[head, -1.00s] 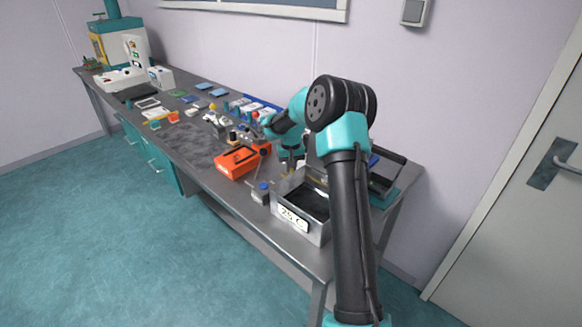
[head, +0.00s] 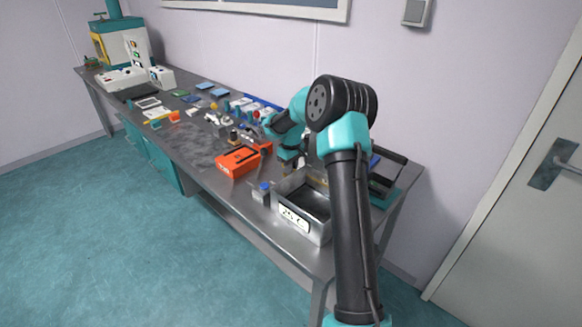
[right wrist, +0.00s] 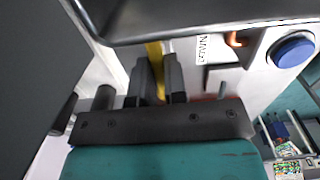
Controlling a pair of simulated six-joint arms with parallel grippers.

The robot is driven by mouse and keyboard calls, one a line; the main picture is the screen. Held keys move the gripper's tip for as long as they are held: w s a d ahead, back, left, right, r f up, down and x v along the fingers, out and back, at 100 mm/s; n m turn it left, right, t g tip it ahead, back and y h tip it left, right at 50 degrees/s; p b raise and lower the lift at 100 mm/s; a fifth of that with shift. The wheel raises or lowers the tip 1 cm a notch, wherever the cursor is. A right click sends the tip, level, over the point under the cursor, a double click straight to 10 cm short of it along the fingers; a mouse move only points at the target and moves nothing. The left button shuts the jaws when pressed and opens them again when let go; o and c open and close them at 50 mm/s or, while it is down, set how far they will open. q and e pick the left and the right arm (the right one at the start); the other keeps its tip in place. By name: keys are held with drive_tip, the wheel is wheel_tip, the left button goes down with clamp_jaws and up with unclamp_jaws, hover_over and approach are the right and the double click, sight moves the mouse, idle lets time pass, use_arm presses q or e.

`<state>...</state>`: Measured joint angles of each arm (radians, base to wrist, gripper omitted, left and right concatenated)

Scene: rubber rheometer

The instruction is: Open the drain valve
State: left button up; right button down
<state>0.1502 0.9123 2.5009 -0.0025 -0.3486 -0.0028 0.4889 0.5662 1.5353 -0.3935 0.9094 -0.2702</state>
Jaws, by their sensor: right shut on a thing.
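A metal water bath (head: 290,189) with a temperature display (head: 295,219) stands at the near right end of the bench. My right gripper (head: 285,166) points down at its far-left side. In the right wrist view my right gripper (right wrist: 159,82) is shut on a yellow lever (right wrist: 154,52), the drain valve's handle, with the fingers on both sides of it. The bath's rim (right wrist: 200,25) runs just above the fingers. A small label (right wrist: 205,46) and a copper-coloured bent pipe (right wrist: 235,40) are to the right. The valve body is hidden. My left gripper is out of view.
A blue-capped container (head: 262,192) stands beside the bath; its blue cap shows large in the right wrist view (right wrist: 293,50). An orange box (head: 237,161) lies to the left. Several small items crowd the bench's back. The bench's front strip is mostly clear.

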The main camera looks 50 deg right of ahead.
idle(0.3)
drive_tip(key=c, duration=1.2)
unclamp_jaws()
drive_tip(key=shift+o, duration=0.2)
drive_tip(key=shift+r, duration=0.1)
wheel_tip(320, 180, up, 17)
drive_tip(key=shift+r, duration=0.15)
